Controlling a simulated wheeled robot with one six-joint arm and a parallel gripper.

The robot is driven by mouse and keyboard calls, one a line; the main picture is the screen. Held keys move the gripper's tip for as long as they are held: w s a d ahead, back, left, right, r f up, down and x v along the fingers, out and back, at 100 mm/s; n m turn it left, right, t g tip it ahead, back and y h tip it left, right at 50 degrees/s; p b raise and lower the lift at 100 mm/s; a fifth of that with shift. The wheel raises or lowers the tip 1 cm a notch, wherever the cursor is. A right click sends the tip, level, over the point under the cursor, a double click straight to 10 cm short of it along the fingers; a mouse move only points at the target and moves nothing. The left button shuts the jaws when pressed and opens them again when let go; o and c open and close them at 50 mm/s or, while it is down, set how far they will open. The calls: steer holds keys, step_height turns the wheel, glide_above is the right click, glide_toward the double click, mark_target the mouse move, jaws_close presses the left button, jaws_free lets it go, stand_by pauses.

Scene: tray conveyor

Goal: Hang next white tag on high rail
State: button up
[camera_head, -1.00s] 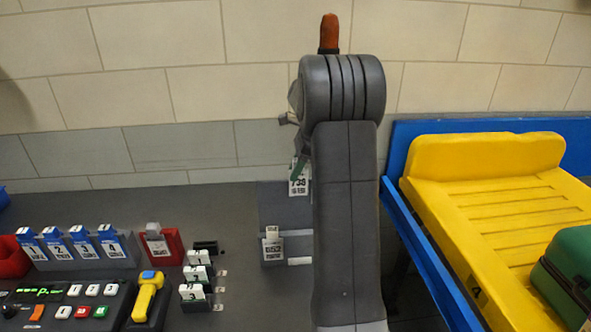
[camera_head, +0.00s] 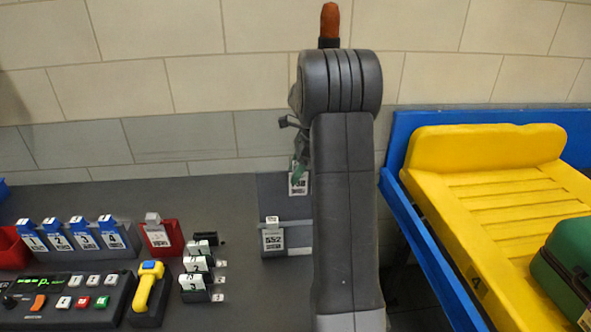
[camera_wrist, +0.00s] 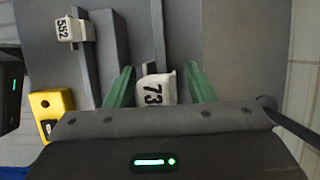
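A white tag marked 738 (camera_head: 298,184) is upright at the upper part of the grey rail stand (camera_head: 270,208), close beside my arm. In the wrist view the tag (camera_wrist: 156,89), its number partly cut off, stands at a grey rail between my green fingers. My gripper (camera_wrist: 158,68) is open around it, with a clear gap on the right and a very narrow one on the left. In the head view my gripper (camera_head: 300,168) is mostly hidden by my arm. A second white tag, marked 552 (camera_head: 273,240), hangs on the lower rail; it also shows in the wrist view (camera_wrist: 69,29).
Several blue-topped tags (camera_head: 84,236), a red holder (camera_head: 172,240) with one tag, and numbered white cards (camera_head: 196,267) stand left. A control panel (camera_head: 60,298) and yellow scanner (camera_head: 149,284) lie in front. A yellow tray (camera_head: 485,152) with a green case (camera_head: 570,255) is right.

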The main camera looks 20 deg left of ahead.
steer(key=shift+r, duration=0.1)
steer(key=v, duration=1.3)
steer(key=shift+r, duration=0.35)
steer(key=shift+f, duration=0.1)
steer(key=x, duration=1.4)
steer(key=shift+d, duration=0.15)
steer(key=shift+w+r, duration=0.15)
steer(key=shift+r, duration=1.1)
